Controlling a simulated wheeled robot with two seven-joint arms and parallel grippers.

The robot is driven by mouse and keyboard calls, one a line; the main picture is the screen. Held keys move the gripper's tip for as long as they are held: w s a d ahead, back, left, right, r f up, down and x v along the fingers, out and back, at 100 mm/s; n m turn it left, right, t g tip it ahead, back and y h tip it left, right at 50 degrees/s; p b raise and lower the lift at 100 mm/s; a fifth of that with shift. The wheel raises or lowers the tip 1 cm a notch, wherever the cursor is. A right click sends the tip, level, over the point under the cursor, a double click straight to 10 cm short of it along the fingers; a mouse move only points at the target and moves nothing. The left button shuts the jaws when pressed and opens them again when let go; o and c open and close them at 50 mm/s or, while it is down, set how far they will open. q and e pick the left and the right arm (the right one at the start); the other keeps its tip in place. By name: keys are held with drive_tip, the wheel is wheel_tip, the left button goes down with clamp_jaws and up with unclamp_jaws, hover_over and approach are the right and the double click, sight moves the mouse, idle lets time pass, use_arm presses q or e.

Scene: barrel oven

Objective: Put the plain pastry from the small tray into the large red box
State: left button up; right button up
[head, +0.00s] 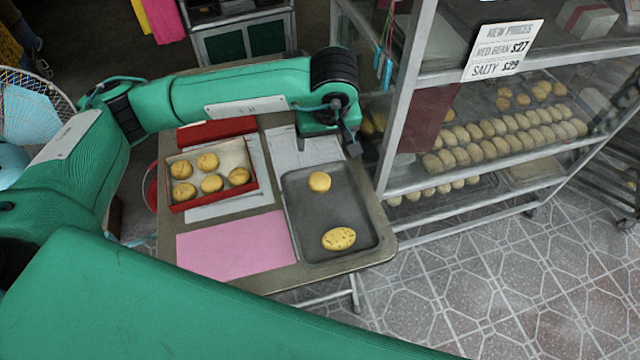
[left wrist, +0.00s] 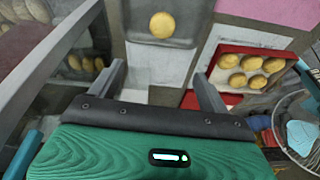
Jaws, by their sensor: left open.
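The plain pastry (head: 319,182) lies on the small dark tray (head: 300,222), toward its far end. A speckled pastry (head: 339,238) lies near the tray's front. The large red box (head: 168,190) stands left of the tray and holds several pastries. My left gripper (head: 327,140) hangs over the far edge of the tray, beyond the plain pastry. In the left wrist view the plain pastry (left wrist: 162,25) is ahead of the open, empty jaws (left wrist: 160,84), apart from them. The red box (left wrist: 214,76) shows there at the right. My right gripper is not in view.
A pink sheet (head: 235,245) lies on the table (head: 268,280) left of the tray. A red object (head: 216,130) is behind the box. A glass shelf rack (head: 397,120) with many pastries stands close to the table's right side.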

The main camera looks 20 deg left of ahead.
use_arm(q)
wheel_tip(320, 180, down, 4)
drive_tip(key=b, duration=0.4)
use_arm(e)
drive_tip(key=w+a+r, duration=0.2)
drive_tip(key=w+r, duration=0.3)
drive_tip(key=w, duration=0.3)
use_arm(q)
hover_over(320, 180)
drive_tip(key=s+d, duration=0.1)
wheel_tip(320, 180, down, 10)
drive_tip(key=shift+r, duration=0.1)
drive_tip(key=shift+s+p+x, duration=0.2)
drive_tip(key=shift+p+x, duration=0.2)
drive_tip(key=shift+x, duration=2.3)
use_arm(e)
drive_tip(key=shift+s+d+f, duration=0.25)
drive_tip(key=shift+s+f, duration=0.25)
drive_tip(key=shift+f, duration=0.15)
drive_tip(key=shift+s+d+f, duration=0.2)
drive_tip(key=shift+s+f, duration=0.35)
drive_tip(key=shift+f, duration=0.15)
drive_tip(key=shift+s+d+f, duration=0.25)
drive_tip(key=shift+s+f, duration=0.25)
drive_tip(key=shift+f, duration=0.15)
use_arm(q)
drive_tip(key=shift+a, duration=0.15)
drive_tip(key=c, duration=1.1)
